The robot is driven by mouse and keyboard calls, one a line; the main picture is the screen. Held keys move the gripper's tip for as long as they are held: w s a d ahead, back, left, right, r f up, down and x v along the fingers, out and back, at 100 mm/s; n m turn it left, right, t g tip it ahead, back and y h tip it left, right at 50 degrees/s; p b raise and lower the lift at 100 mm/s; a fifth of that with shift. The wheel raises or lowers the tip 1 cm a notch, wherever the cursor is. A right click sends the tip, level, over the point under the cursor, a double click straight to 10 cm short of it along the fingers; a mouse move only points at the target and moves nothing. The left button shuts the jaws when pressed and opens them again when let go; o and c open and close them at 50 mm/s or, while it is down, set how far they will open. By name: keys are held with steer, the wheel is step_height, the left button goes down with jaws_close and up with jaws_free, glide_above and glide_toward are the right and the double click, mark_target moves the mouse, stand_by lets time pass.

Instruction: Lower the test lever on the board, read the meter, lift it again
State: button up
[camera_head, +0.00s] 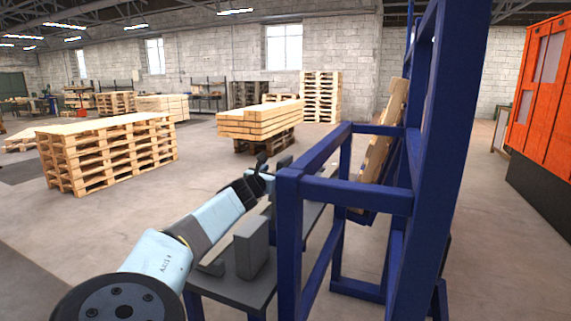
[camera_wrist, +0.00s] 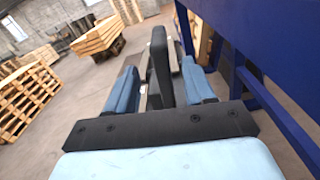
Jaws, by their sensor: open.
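My gripper (camera_head: 264,174) is at the end of my outstretched arm, above a dark grey bench beside the blue frame. In the wrist view its two blue-grey fingers (camera_wrist: 160,78) stand apart, one on each side of a dark upright piece (camera_wrist: 159,46). A gap shows on the left; the right finger is close to the piece, and contact cannot be told. I cannot tell whether this piece is the test lever. No meter face or board markings can be made out in either view.
The blue steel frame (camera_head: 350,193) stands close on the right of my arm. A grey box (camera_head: 252,247) sits on the bench (camera_head: 232,287) below my arm. Pallet stacks (camera_head: 108,152) and stacked timber (camera_head: 260,119) stand beyond. An orange cabinet (camera_head: 543,95) is far right. Floor on the left is open.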

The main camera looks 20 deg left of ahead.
mark_target(285, 163)
steer(key=w, duration=1)
steer(key=shift+w+d, duration=0.25)
steer(key=shift+d, duration=0.15)
jaws_close()
